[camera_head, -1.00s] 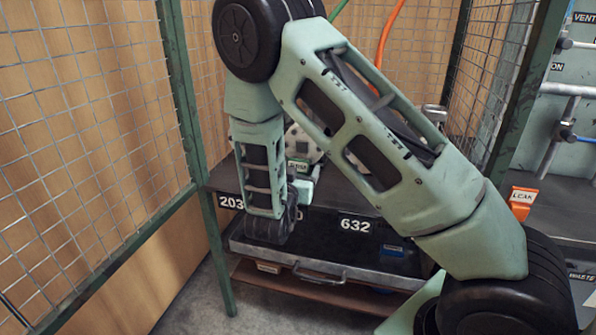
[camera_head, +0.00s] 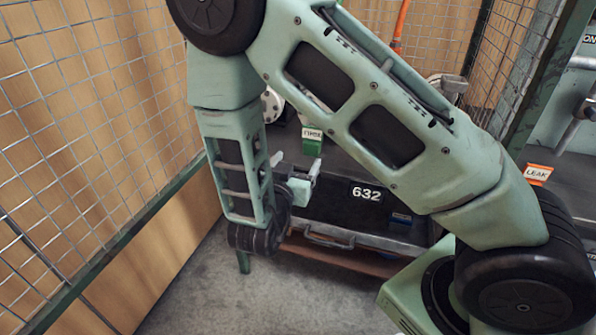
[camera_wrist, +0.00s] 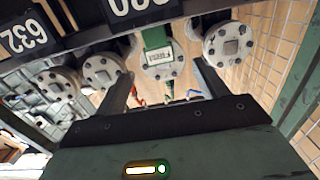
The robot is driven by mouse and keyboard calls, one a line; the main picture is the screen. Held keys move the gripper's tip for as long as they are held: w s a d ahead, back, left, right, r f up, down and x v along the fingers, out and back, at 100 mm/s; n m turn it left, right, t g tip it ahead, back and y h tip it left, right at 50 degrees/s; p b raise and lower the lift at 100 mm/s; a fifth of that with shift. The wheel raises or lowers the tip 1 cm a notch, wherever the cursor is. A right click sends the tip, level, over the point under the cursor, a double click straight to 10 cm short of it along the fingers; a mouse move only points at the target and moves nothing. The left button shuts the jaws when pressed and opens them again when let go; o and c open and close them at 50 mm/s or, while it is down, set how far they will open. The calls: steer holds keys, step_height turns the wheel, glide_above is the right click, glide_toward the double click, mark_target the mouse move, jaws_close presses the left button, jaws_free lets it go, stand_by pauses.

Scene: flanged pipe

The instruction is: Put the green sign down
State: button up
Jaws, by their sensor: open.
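The green sign (camera_head: 312,141), with a white label, stands on the dark bench top near its front edge in the head view. In the wrist view the green sign (camera_wrist: 155,39) is upside down beyond my fingertips, in front of a flange, and its label is too blurred to read surely. My gripper (camera_head: 302,174) is open and empty, in front of and below the sign in the head view. In the wrist view my gripper (camera_wrist: 164,82) shows its two fingers apart, with a gap between them and the sign. My arm hides part of the bench.
Several pale bolted flanges (camera_wrist: 228,44) stand in a row by the sign. The bench front carries a 632 plate (camera_head: 366,194), with a drawer handle (camera_head: 328,240) below. A mesh fence (camera_head: 85,110) closes the left side. An orange LEAK sign (camera_head: 538,174) stands at right.

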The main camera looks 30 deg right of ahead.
steer(key=w+a+f+n+y, duration=0.2)
steer(key=w+a+y, duration=0.1)
steer(key=a+y, duration=0.45)
steer(key=s+a+r+n+g+y, duration=0.1)
steer(key=s+a+n+g+y, duration=0.2)
steer(key=a, duration=0.4)
steer(key=s+a+r+n+y, duration=0.2)
steer(key=s+a+n+y, duration=0.1)
steer(key=a+y, duration=0.25)
steer(key=s+a+r+n+g+y, duration=0.1)
steer(key=s+a+r+n+g, duration=0.15)
steer(key=s, duration=0.35)
steer(key=s+a+r+n+g, duration=0.1)
steer(key=s+n+g, duration=0.25)
steer(key=s, duration=0.25)
steer(key=s+d+r+n+g+h, duration=0.2)
steer(key=s+d+n, duration=0.2)
steer(key=s+d, duration=0.3)
steer(key=shift+s+h, duration=0.4)
steer(key=shift+s, duration=0.4)
steer(key=shift+r, duration=0.1)
